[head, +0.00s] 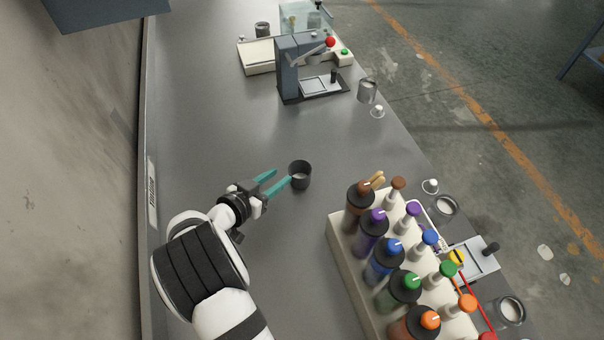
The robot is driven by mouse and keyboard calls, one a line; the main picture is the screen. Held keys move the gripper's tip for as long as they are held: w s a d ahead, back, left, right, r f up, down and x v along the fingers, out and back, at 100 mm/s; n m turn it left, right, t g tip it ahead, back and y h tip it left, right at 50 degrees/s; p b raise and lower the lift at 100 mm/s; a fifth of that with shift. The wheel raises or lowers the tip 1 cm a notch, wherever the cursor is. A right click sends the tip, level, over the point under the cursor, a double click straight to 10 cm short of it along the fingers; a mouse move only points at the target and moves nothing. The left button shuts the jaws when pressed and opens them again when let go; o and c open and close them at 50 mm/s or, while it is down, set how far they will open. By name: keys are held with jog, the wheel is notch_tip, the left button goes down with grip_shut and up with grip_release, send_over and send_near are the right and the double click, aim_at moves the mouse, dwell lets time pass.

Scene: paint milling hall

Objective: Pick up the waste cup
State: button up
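A small dark grey cup (300,176), which looks like the waste cup, stands upright on the grey bench.
A cream rack (345,258) of colored bottles stands to the lower right. A press (312,75) stands farther back, with a metal cup (367,92) beside it. A wall runs along the left. Bench between gripper and press is clear.

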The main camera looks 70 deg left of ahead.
aim_at(299, 171)
jog(key=x, duration=0.6)
jog(key=shift+s+a, duration=0.2)
jog(key=shift+a, duration=0.15)
grip_shut()
